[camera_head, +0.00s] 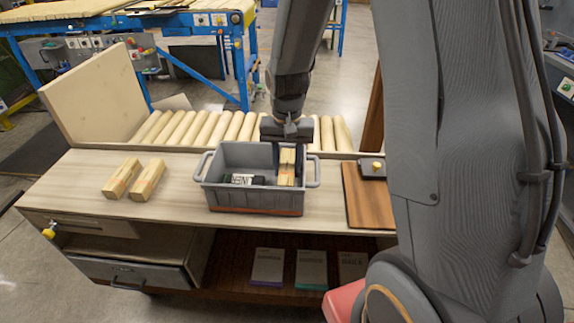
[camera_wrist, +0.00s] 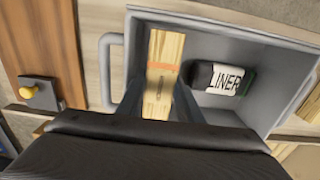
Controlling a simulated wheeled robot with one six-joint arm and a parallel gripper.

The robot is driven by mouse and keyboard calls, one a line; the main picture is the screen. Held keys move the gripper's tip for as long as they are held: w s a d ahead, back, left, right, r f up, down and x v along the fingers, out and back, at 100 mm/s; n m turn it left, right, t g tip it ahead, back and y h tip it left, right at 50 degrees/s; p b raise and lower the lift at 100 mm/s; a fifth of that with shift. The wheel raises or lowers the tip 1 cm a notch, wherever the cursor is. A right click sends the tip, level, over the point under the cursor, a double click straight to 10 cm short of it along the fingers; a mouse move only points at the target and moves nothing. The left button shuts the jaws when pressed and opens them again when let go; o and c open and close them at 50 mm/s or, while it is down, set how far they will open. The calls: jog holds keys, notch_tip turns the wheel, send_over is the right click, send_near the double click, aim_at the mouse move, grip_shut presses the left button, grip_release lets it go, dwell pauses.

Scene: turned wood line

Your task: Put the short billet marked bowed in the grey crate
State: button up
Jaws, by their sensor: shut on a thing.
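The grey crate (camera_head: 255,198) stands on the workbench, and its rim also shows in the wrist view (camera_wrist: 215,17). My gripper (camera_head: 287,150) points down into the right part of the crate. It is shut on a short pale wood billet (camera_head: 286,176), which also shows between the fingers in the wrist view (camera_wrist: 163,55). The billet has a reddish band and a small dark mark across it. I cannot read the mark. The billet is inside the crate walls; whether it touches the floor is unclear.
A dark bottle labelled LINER (camera_wrist: 222,80) lies in the crate beside the billet. Two billets (camera_head: 121,179) (camera_head: 148,179) lie on the bench at left. A brown board (camera_head: 366,199) and a yellow-knobbed block (camera_head: 374,168) are right of the crate. Long rounded wood pieces (camera_head: 232,127) line the back.

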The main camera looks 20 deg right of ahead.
aim_at(288, 166)
jog(key=shift+f, duration=0.15)
jog(key=o, duration=0.9)
jog(key=shift+c, duration=0.2)
notch_tip(288, 166, up, 13)
jog(key=b, duration=0.2)
jog(key=s+f+n, duration=0.2)
jog(key=s+f, duration=0.2)
jog(key=s, duration=0.2)
jog(key=s+f+n+t, duration=0.1)
jog(key=s+f+n, duration=0.1)
jog(key=s+f, duration=0.2)
jog(key=s, duration=0.3)
jog(key=shift+f+n, duration=0.25)
jog(key=shift+n, duration=0.05)
